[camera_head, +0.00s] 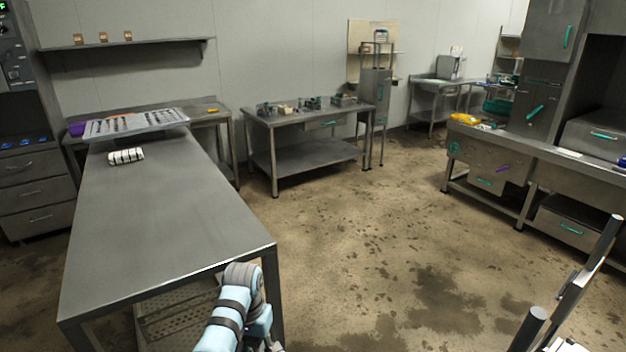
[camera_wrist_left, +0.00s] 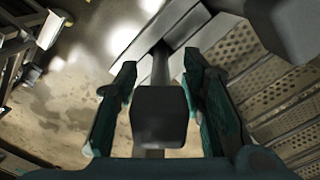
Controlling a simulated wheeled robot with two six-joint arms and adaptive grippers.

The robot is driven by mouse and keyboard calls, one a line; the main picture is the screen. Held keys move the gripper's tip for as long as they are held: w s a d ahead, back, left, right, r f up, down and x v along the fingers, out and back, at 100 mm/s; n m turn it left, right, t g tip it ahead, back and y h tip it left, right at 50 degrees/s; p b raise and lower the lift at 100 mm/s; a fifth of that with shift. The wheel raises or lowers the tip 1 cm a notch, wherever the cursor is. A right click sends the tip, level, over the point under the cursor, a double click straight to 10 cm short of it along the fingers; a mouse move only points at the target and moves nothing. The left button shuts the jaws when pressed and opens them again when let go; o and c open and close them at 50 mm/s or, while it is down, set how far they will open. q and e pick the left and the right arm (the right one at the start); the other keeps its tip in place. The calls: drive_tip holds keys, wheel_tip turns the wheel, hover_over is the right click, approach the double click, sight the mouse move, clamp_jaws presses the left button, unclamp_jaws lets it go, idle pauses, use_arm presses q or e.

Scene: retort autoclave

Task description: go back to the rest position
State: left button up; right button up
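My left arm (camera_head: 228,318) shows at the bottom of the head view, its links beside the front right corner of the long steel table. Its gripper lies outside that view. In the left wrist view the two teal fingers of my left gripper (camera_wrist_left: 158,100) stand wide apart. A dark grey block shows between them; I cannot tell how far below it is, and no finger visibly touches it. My right arm and gripper are not in view.
A perforated lower shelf (camera_head: 180,308) lies close to my left arm; a workbench (camera_head: 310,153) stands behind. Stained open floor (camera_head: 370,240) is free to the right.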

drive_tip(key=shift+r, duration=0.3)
